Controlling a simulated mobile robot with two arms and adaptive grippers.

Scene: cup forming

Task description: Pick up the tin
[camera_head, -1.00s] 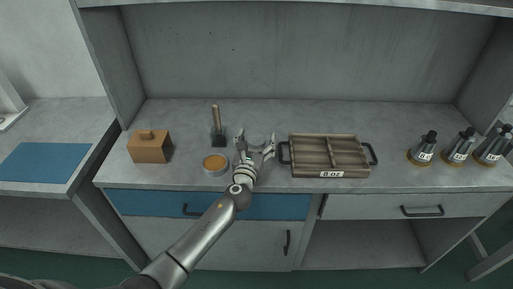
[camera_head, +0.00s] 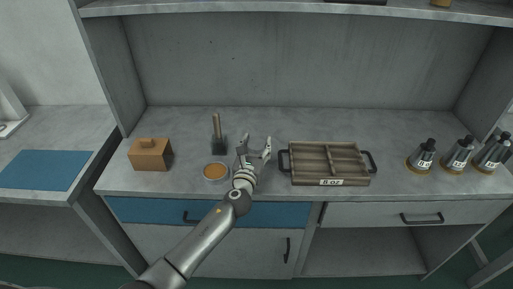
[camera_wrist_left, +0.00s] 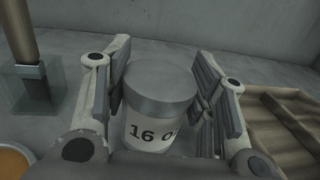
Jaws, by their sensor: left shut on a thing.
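The tin (camera_wrist_left: 158,95) is a grey cylinder with a white label reading "16 o…", the rest hidden by a finger. It stands upright between the fingers of my left gripper (camera_wrist_left: 163,88) in the left wrist view. The gripper is shut on its sides, with a pad on each side. In the head view my left gripper (camera_head: 256,147) is over the counter, left of the wooden tray; the grey tin is hard to make out there against the grey counter. My right gripper is not in view.
A round dish of orange-brown material (camera_head: 215,172) and a wooden-handled tool (camera_head: 217,135) are close on the left. A brown box (camera_head: 150,154) is farther left. The "8 oz" wooden tray (camera_head: 331,182) is close on the right. Several metal cones (camera_head: 459,155) stand far right.

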